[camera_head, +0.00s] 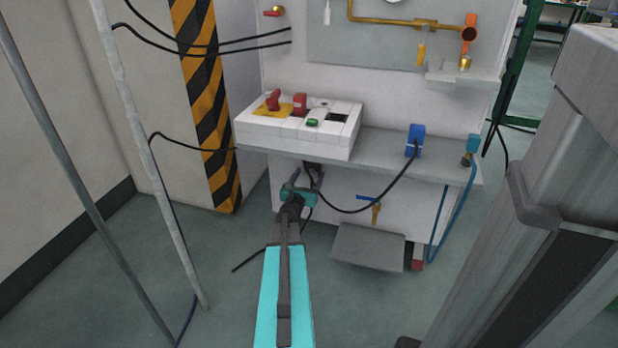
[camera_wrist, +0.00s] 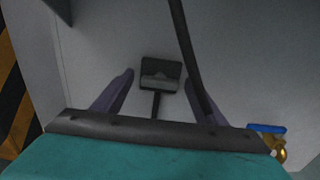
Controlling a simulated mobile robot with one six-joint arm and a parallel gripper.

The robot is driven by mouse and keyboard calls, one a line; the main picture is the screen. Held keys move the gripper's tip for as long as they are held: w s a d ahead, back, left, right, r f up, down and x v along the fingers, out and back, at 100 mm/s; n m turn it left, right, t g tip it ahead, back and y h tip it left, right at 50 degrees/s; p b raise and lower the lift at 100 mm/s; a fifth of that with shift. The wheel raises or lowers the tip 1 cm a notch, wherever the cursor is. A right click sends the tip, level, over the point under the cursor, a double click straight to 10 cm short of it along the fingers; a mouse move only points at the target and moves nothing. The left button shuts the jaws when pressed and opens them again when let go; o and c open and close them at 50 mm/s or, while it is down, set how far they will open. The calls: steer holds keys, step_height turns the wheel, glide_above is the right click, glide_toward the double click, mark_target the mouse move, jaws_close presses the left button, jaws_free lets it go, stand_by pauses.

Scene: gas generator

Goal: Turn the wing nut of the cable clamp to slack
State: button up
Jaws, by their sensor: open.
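The cable clamp (camera_wrist: 173,68) is a small dark block on the pale cabinet front, ahead of my gripper in the wrist view. A grey bar-like piece (camera_wrist: 158,81), which looks like its wing nut, lies across its lower part. A dark stub runs down from it. My gripper (camera_wrist: 159,78) is open, with one purple-grey finger on each side of the clamp in the picture. Whether the fingers reach the nut's depth cannot be told. In the head view my gripper (camera_head: 300,181) is under the bench edge and largely hides the clamp.
A black cable (camera_wrist: 180,35) passes close to the right finger. A valve with a blue handle (camera_head: 368,198) is to the right. A grey step (camera_head: 368,247) stands below it. The bench (camera_head: 385,150) overhangs, carrying a white control box (camera_head: 335,148) and a blue plug (camera_head: 415,139).

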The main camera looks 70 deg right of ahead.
steer(key=c, duration=1.1)
steer(key=shift+o, duration=0.2)
